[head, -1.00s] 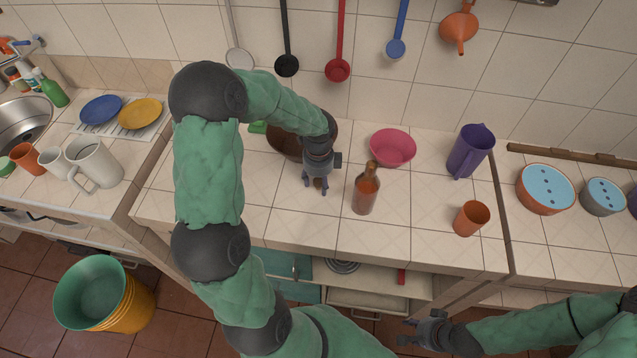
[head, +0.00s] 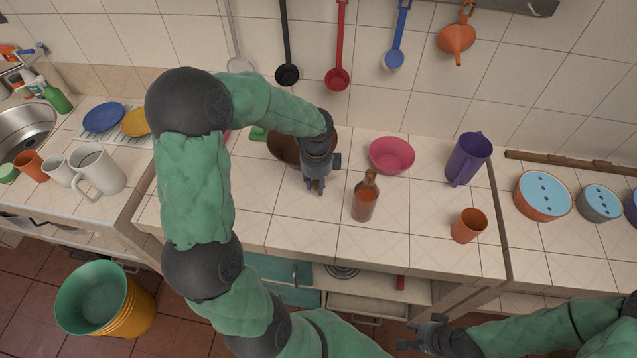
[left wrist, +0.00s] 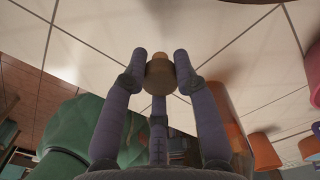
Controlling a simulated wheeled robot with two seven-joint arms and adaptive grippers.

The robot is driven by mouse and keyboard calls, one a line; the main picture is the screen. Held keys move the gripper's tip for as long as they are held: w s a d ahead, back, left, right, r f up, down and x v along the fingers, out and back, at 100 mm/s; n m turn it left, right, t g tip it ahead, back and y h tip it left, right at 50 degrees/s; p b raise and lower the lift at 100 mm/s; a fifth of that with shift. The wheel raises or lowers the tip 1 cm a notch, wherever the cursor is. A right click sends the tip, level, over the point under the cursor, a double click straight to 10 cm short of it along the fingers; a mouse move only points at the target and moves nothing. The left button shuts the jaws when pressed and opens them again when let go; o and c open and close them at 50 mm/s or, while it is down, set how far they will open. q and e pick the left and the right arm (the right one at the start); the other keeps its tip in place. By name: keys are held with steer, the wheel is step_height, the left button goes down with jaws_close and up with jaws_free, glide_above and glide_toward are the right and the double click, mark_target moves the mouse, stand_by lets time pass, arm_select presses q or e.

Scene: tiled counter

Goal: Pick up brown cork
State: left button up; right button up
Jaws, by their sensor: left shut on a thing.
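The brown cork (left wrist: 160,72) is held between the fingertips of my left gripper (left wrist: 160,70) in the left wrist view. In the head view my left gripper (head: 315,188) points down at the tiled counter, left of the brown bottle, with its fingers close together. The cork is hidden by the fingers there, and I cannot tell whether it still touches the counter. My right gripper (head: 403,335) is at the bottom of the head view, away from the counter, with its fingers apart and empty.
The brown bottle (head: 364,198) stands upright just right of my left gripper. A brown bowl (head: 283,150) is behind it. A pink bowl (head: 391,155), purple jug (head: 467,160) and orange cup (head: 468,226) stand further right. The counter's front strip is clear.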

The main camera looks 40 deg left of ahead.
arm_select(q)
steer(key=s+d+r+p, duration=0.3)
steer(key=s+d+r, duration=0.2)
steer(key=s+r, duration=0.45)
steer(key=w+d+r+p, duration=0.8)
steer(key=w+r+p, duration=0.4)
steer(key=w+p, duration=0.2)
steer(key=shift+d+r+p, duration=0.15)
steer(key=shift+d+p, duration=0.05)
steer(key=shift+p, duration=0.3)
steer(key=shift+f+b, duration=1.85)
steer(key=shift+f, duration=1)
steer(key=shift+s+f+b, duration=0.1)
steer(key=shift+f+b, duration=0.35)
steer(key=shift+f, duration=0.6)
